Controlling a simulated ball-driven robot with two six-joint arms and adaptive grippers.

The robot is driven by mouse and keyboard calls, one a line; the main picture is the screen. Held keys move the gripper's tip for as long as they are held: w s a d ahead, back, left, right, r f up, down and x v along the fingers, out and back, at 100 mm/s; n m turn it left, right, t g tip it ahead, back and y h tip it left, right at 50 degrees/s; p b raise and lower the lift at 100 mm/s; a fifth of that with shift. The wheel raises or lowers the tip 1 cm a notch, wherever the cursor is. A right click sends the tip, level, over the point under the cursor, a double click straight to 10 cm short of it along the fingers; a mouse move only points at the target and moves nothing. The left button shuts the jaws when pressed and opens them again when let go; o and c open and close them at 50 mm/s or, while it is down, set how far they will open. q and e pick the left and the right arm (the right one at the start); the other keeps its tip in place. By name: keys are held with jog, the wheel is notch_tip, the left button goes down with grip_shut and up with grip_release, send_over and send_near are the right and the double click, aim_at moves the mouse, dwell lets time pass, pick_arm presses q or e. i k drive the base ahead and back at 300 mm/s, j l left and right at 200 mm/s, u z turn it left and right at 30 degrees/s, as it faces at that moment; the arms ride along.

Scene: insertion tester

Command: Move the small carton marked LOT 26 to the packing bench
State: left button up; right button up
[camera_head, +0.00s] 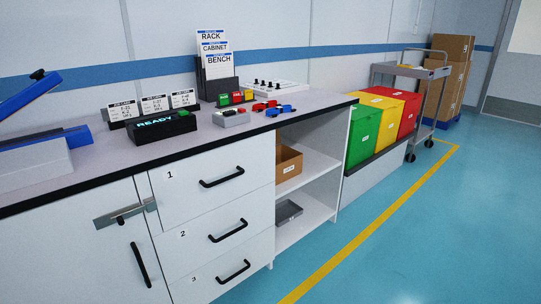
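A small brown carton (289,162) sits on the upper shelf of the open shelf unit, right of the drawers. Its white label is too small to read, so I cannot tell whether it says LOT 26. Its left part is hidden behind the drawer unit's side. I cannot identify a packing bench here; the worktop (262,133) carries no such marking. Neither of my grippers is in view.
Drawers marked 1 (213,182), 2 and 3 are closed. A latch bar (125,214) crosses the cabinet door. A grey tray (287,211) lies on the lower shelf. Green (362,135), yellow and red bins and a cart (411,72) stand right. The blue floor (420,230) is clear.

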aim_at(310, 100)
jog(key=l+u, duration=0.4)
jog(key=l, duration=0.85)
jog(key=u, duration=0.4)
jog(key=i+l+u, duration=0.15)
jog(key=l+u, duration=0.15)
jog(key=u, duration=0.15)
jog(key=i+l+u, duration=0.15)
jog(key=l+u, duration=0.55)
jog(key=u, duration=0.15)
jog(key=i, duration=0.05)
